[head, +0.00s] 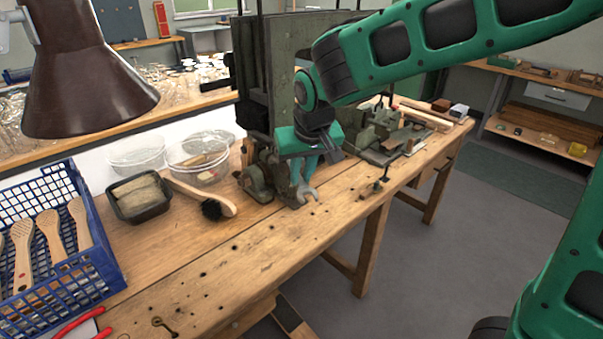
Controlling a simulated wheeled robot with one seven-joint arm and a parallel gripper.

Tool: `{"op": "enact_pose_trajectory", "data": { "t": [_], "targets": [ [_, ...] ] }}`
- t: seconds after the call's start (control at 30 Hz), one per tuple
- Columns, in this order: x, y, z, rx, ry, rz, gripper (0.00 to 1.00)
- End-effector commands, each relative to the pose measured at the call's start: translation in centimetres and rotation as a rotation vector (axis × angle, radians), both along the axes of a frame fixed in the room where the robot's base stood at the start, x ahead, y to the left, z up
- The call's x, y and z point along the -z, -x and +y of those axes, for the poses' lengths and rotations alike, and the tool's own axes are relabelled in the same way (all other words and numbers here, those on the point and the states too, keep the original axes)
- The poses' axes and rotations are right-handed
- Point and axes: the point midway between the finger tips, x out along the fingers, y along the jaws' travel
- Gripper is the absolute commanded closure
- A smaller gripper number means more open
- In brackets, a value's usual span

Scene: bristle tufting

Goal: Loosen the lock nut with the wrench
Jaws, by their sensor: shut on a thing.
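My gripper (318,158) is at the front of the green tufting machine (282,85), low over the workbench. It is shut on the wrench (306,193), a grey open-ended tool whose jaw end points down towards the bench top. The wrench's jaw is beside the machine's lower front part. I cannot make out the lock nut; it is small or hidden around the machine base and gripper. I cannot tell whether the wrench touches it.
A brush (207,200), a dark tray of fibre (141,197) and clear bowls (198,160) stand left of the machine. A blue crate (100,262) holds wooden brush bodies. A lamp (90,75) hangs at upper left. The front bench top (225,275) is mostly clear.

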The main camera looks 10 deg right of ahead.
Motion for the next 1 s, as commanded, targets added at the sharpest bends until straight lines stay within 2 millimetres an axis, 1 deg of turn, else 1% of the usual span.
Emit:
{"op": "enact_pose_trajectory", "data": {
  "t": [0.3, 1.0],
  "targets": [
    [-0.02, -0.03, 0.04, 0.0, 0.0, -0.001, 1.0],
    [0.66, -0.01, 0.05, 0.0, 0.0, -0.001, 1.0]
  ]
}}
